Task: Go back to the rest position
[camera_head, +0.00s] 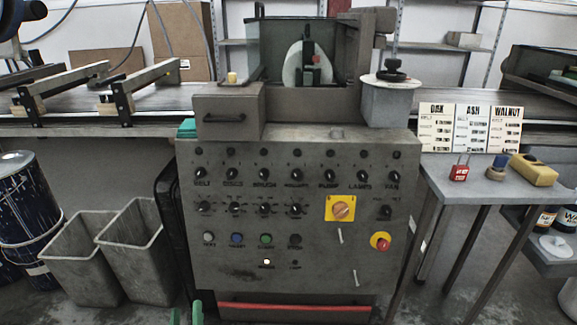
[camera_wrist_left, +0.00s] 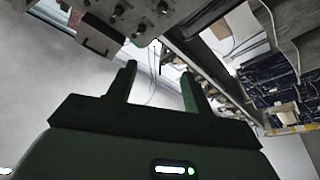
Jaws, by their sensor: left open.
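My left gripper (camera_head: 186,313) shows only as two green fingertips at the bottom edge of the head view, low in front of the control cabinet (camera_head: 300,270). In the left wrist view my left gripper (camera_wrist_left: 157,88) has its two dark fingers apart. Nothing is between them; pale floor shows through the gap. My right gripper is in neither view.
Two grey bins (camera_head: 75,262) and a dark blue drum (camera_head: 28,200) stand left.

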